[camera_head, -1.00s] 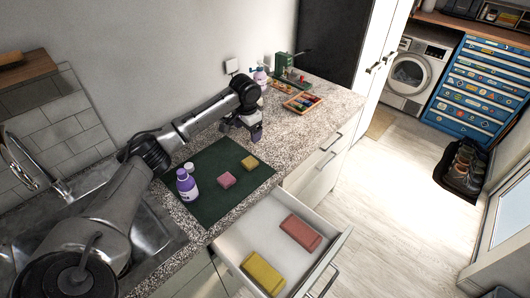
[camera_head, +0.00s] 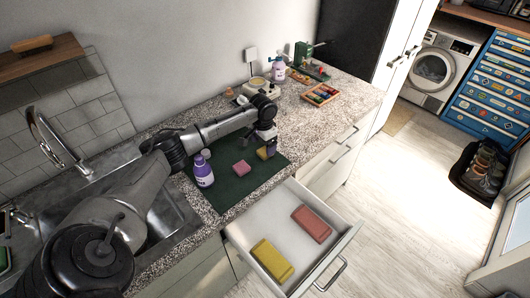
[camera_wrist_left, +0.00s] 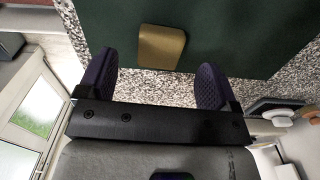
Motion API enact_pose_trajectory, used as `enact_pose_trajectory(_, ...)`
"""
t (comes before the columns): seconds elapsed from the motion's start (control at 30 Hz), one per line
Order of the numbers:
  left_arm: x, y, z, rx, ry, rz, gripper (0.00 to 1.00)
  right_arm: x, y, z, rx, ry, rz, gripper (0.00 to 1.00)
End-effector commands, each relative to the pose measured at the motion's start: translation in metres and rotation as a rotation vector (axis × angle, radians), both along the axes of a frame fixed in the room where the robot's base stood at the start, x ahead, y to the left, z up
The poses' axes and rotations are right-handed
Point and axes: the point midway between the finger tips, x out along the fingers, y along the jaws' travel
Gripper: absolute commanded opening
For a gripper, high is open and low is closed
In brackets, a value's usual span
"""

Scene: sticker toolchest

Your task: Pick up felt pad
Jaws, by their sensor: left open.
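A small yellow pad (camera_head: 262,153) lies on the dark green mat (camera_head: 232,188), near its far right end. It also shows in the left wrist view (camera_wrist_left: 161,47), just ahead of the gap between the fingers. A pink pad (camera_head: 242,167) lies on the mat to its left. Which of the two is the felt pad I cannot tell. My left gripper (camera_head: 267,149) is over the mat's right end, close by the yellow pad. Its purple fingers (camera_wrist_left: 155,78) are apart with nothing between them. My right gripper is not in view.
Purple bottles (camera_head: 203,172) stand on the mat's left. An open drawer (camera_head: 258,235) below holds a yellow block (camera_head: 271,260) and a red block (camera_head: 311,223). A crayon tray (camera_head: 321,95) sits farther along the speckled counter. The sink (camera_head: 165,215) is at the left.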

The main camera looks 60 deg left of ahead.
Motion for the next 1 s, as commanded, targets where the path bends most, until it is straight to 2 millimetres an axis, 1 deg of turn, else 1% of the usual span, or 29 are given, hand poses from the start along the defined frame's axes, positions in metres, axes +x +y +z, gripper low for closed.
enact_pose_trajectory(0.03,-0.001,0.000,-0.004,0.000,0.003,0.001,0.85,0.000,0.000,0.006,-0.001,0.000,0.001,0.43)
enact_pose_trajectory(0.1,-0.001,0.001,-0.014,-0.001,0.003,0.000,0.85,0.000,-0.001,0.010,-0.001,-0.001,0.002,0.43)
enact_pose_trajectory(0.2,-0.001,0.001,-0.028,0.000,0.003,0.000,0.85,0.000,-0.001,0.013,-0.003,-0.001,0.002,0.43)
enact_pose_trajectory(0.3,-0.001,0.002,-0.038,0.000,0.002,0.001,0.85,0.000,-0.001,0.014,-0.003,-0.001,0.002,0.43)
enact_pose_trajectory(0.43,-0.001,0.001,-0.044,0.001,0.001,-0.002,0.85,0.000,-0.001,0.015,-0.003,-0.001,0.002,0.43)
enact_pose_trajectory(0.67,-0.001,0.001,-0.045,0.001,0.000,-0.002,0.85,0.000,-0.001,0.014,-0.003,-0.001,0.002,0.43)
enact_pose_trajectory(1.0,-0.001,0.001,-0.044,0.001,0.000,-0.001,0.53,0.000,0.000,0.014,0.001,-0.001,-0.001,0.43)
